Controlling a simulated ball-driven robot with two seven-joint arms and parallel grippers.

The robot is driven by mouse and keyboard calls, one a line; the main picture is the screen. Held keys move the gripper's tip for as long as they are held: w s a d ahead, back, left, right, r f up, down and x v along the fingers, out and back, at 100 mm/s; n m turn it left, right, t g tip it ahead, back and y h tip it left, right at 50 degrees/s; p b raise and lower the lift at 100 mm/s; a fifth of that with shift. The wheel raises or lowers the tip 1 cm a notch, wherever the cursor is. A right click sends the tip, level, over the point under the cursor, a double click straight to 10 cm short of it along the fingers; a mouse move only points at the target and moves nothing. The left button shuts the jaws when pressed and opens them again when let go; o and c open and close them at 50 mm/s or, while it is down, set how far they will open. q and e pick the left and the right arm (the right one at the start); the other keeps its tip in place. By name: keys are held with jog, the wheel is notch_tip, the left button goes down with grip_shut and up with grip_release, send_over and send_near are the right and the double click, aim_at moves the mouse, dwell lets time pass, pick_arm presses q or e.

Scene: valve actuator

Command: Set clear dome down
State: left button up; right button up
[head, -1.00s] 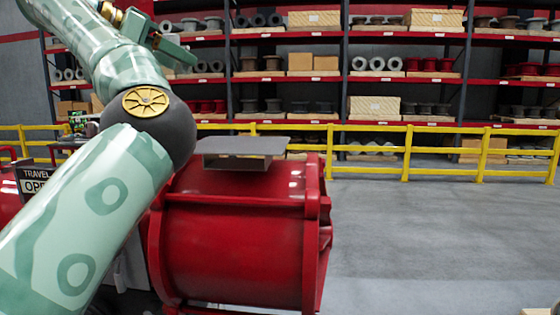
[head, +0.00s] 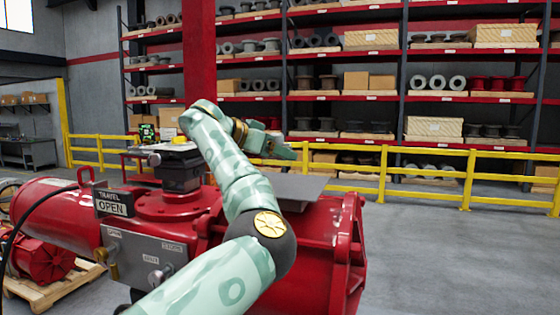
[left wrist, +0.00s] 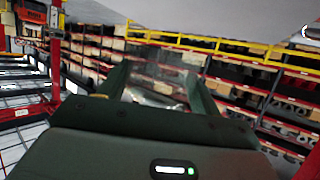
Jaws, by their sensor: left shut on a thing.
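My left gripper (head: 288,150) is raised above the red valve actuator (head: 325,235), over the grey flat plate (head: 300,187) on its top. In the left wrist view my left gripper (left wrist: 156,88) has its two fingers apart, shut on a see-through thing, the clear dome (left wrist: 153,68), which shows only faintly between them. In the head view I cannot make out the dome's outline. To the left on the actuator stands a dark block (head: 178,172) with small parts on top, including a device with a green display (head: 147,132). My right gripper is not in view.
A sign reading TRAVEL OPEN (head: 114,203) and a grey control panel (head: 143,258) are on the actuator's near side. A yellow rail (head: 430,152) and stocked shelves stand behind. A red part on a pallet (head: 45,290) is at the lower left. The floor at right is clear.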

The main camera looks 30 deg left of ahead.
aim_at(279, 183)
pick_arm(q)
jog(key=shift+w+f, duration=0.3)
jog(key=shift+f, duration=0.05)
jog(key=f+p, duration=0.1)
jog(key=f, duration=0.2)
jog(key=shift+w+f+p, duration=0.1)
jog(key=shift+w+p, duration=0.25)
jog(key=shift+p, duration=0.05)
jog(key=shift+f, duration=0.4)
jog(key=shift+f, duration=0.2)
jog(key=o, duration=1)
jog(key=shift+r, duration=0.1)
